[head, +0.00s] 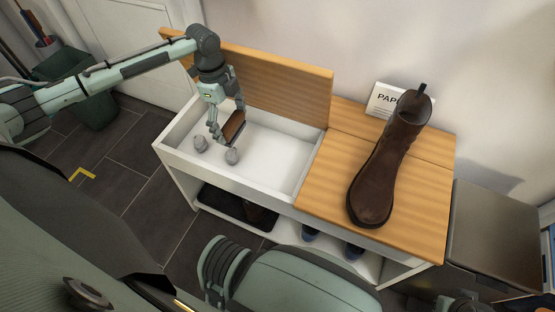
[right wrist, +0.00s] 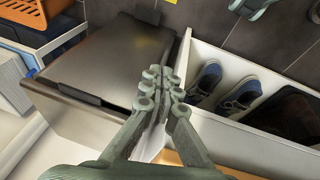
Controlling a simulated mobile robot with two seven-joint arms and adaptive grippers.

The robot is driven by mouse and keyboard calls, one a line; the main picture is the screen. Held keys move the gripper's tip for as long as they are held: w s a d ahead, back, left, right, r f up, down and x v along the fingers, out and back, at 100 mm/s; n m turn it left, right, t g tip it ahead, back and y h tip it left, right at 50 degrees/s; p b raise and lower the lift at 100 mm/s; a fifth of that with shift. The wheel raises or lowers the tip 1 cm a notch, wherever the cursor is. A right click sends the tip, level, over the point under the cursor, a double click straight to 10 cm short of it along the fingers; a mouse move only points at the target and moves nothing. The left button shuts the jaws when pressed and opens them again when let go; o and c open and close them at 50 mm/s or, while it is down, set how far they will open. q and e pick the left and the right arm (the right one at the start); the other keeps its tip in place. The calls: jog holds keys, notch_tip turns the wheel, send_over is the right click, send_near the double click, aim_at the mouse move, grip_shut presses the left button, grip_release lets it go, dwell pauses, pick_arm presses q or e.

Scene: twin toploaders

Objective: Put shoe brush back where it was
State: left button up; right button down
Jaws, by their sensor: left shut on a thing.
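My left gripper (head: 226,132) is shut on the shoe brush (head: 234,127), a brown block. It holds the brush, tilted, over the open left compartment of the white bench (head: 180,160). The gripper partly hides the brush; I cannot tell whether it touches the compartment floor. The wooden lid (head: 285,87) of this compartment stands upright behind it.
A brown boot (head: 385,165) stands on the closed right lid (head: 420,200), before a white card (head: 392,98). Blue shoes (right wrist: 240,92) sit on the lower shelf. A dark metal bin (head: 490,235) stands right of the bench. A green bin (head: 85,90) is at left.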

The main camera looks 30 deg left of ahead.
pick_arm(q)
jog(key=d+f, duration=0.2)
jog(key=d, duration=0.1)
jog(key=w+d+f, duration=0.1)
jog(key=d+f, duration=0.1)
jog(key=d, duration=0.2)
jog(key=d+f, duration=0.2)
jog(key=d, duration=0.2)
jog(key=shift+w+d+f, duration=0.1)
jog(key=shift+w+f, duration=0.25)
jog(key=shift+f, duration=0.05)
notch_tip(320, 180, down, 4)
jog(key=shift+r+b, duration=0.1)
jog(key=shift+b, duration=0.35)
jog(key=shift+f, duration=0.35)
jog(key=o, duration=1)
pick_arm(e)
jog(key=shift+d+v, duration=0.25)
jog(key=shift+v, duration=0.8)
jog(key=shift+r, duration=0.1)
